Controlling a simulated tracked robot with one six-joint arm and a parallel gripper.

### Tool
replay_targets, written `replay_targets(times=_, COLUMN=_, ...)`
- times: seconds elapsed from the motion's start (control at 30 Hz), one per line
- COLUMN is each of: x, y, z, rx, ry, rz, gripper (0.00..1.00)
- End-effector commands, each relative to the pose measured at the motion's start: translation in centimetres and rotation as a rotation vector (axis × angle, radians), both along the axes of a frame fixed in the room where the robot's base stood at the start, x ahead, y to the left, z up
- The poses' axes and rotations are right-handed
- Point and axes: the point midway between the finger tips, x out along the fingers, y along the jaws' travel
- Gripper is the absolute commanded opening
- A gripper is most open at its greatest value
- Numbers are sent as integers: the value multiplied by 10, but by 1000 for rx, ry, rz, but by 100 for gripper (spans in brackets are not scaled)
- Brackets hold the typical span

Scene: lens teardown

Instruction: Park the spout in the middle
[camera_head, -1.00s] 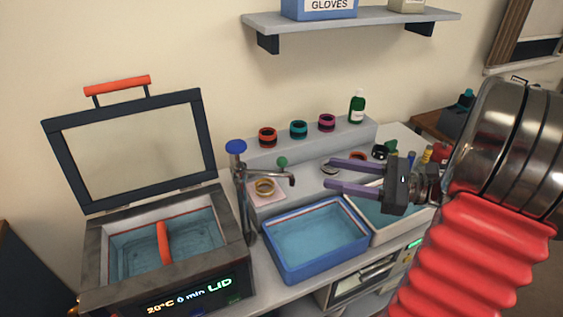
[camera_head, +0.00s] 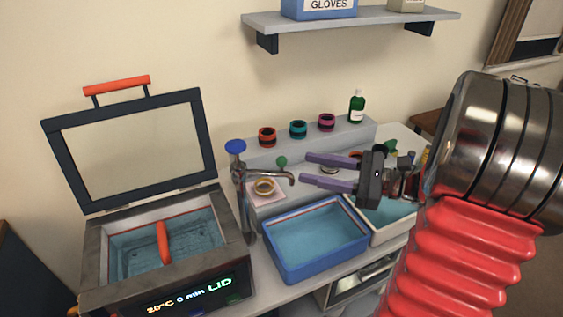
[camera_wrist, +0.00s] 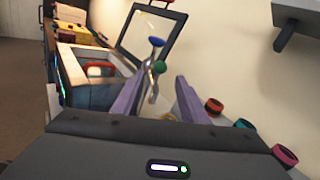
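The metal spout (camera_head: 272,175) reaches right from a tap post with a blue knob (camera_head: 236,147). Its tip is above the back left part of the blue basin (camera_head: 306,271). A green knob (camera_head: 282,162) shows just behind the spout. My gripper (camera_head: 306,170) is open and empty, its two purple fingers pointing left just right of the spout tip. In the wrist view the spout (camera_wrist: 153,90) stands between my finger tips (camera_wrist: 158,84), beyond them, with the blue knob above it. I cannot see any contact.
An open-lidded ultrasonic bath (camera_head: 95,254) with an orange handle stands left. A white basin (camera_head: 392,232) lies right of the blue basin. Several coloured rings, including a red ring (camera_head: 267,137), and a green bottle (camera_head: 357,106) sit on the raised ledge. A gold ring (camera_head: 264,186) lies behind the spout.

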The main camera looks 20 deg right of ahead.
Motion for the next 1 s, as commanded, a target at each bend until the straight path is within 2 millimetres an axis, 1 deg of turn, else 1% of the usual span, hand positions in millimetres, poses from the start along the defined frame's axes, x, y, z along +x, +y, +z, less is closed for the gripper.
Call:
replay_targets(times=0.1, x=10, y=13, z=0, rx=0, ry=0, rz=4, gripper=40)
replay_targets(times=0.53, x=45, y=52, z=0, rx=0, ry=0, rz=4, gripper=40)
replay_targets(times=0.7, x=54, y=61, z=0, rx=0, ry=0, rz=2, gripper=40)
replay_targets(times=1.0, x=56, y=63, z=0, rx=0, ry=0, rz=0, gripper=40)
